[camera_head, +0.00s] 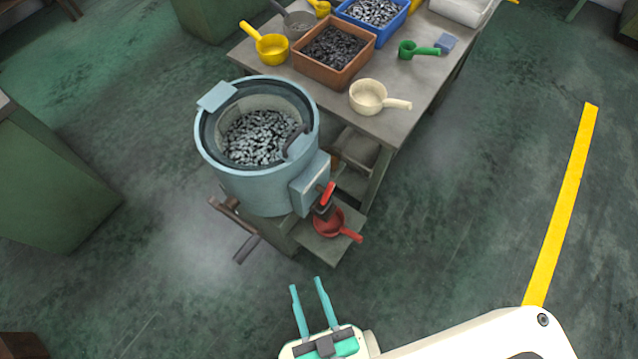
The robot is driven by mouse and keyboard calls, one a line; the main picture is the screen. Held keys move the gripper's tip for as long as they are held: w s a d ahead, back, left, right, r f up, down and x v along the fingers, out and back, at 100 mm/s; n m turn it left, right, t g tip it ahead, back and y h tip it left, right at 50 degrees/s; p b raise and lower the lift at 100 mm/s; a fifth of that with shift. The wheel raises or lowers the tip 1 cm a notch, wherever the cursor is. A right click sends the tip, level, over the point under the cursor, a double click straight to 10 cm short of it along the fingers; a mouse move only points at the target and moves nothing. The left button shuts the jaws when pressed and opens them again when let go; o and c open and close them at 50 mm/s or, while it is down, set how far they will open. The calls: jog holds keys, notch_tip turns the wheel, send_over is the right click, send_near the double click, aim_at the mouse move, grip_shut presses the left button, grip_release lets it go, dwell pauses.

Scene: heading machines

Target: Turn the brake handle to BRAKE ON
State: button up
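A blue-grey drum machine (255,182) full of grey metal pieces stands left of the centre. A small box (310,184) on its right front side carries a short red handle (327,194), which tilts up to the right. This looks like the brake handle; no BRAKE ON lettering is readable. A brown and grey crank-like bar (232,222) sticks out low at the drum's front left. My gripper (307,284) is in front of the machine, lower in the picture. Its two teal fingers are apart with nothing between them, and it touches nothing.
A red scoop (328,222) lies on a low shelf just below the red handle. Behind stands a table (392,122) with bins, several scoops and a blue block. A green cabinet (60,185) is at left. The floor at right is clear, with a yellow line (566,200).

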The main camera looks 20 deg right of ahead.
jog(key=d+f+y, duration=0.3)
jog(key=d+f, duration=0.2)
jog(key=f, duration=0.2)
jog(key=g+y, duration=0.1)
jog(key=y, duration=0.6)
send_near(328, 193)
jog(key=f, duration=0.2)
jog(key=shift+n, duration=0.3)
jog(key=x, duration=1)
jog(key=shift+w+r, duration=0.3)
grip_shut()
